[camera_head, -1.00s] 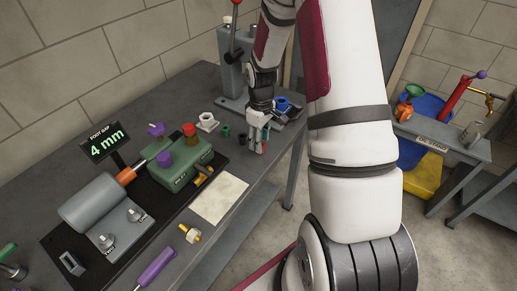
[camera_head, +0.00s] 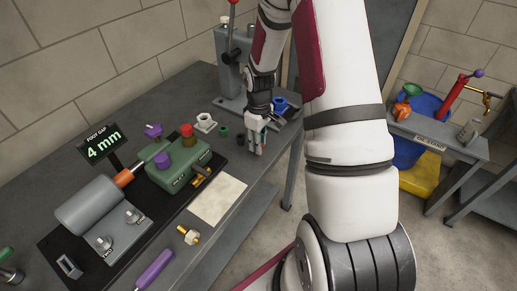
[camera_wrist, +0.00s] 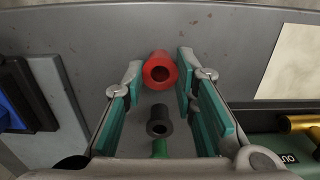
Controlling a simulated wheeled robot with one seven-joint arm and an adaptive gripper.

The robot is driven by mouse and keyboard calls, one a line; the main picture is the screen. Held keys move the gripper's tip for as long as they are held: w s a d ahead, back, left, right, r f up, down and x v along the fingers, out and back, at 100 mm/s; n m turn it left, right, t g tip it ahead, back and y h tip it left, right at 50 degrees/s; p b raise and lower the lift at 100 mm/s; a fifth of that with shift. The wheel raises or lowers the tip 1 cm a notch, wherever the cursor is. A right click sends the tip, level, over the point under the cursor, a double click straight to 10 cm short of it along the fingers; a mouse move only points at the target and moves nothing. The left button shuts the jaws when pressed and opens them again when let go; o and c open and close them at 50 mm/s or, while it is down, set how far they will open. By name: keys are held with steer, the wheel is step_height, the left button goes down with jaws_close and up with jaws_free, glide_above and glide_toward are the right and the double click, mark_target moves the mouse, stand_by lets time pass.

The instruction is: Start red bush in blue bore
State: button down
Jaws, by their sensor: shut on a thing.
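The red bush (camera_wrist: 160,71) is a short hollow ring between the fingertips of my gripper (camera_wrist: 160,78) in the wrist view. My gripper is shut on it, with a teal pad at each side. In the head view my gripper (camera_head: 257,143) is low over the bench near its right edge, and the bush is mostly hidden by the fingers. A blue part (camera_head: 280,104) sits at the press base beyond my gripper, apart from the bush. A blue part also shows at the left edge of the wrist view (camera_wrist: 10,113). Its bore is not clear.
A black bush (camera_wrist: 159,121) and a green bush (camera_wrist: 159,147) are close to my gripper. A white flanged part (camera_head: 205,123) stands left of them. The grey press (camera_head: 233,75) rises behind. A green block with knobs (camera_head: 180,165) and a pale sheet (camera_head: 218,199) are nearer.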

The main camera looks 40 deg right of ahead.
steer(key=shift+r, duration=0.25)
steer(key=shift+r+p, duration=1.5)
steer(key=shift+r, duration=2.3)
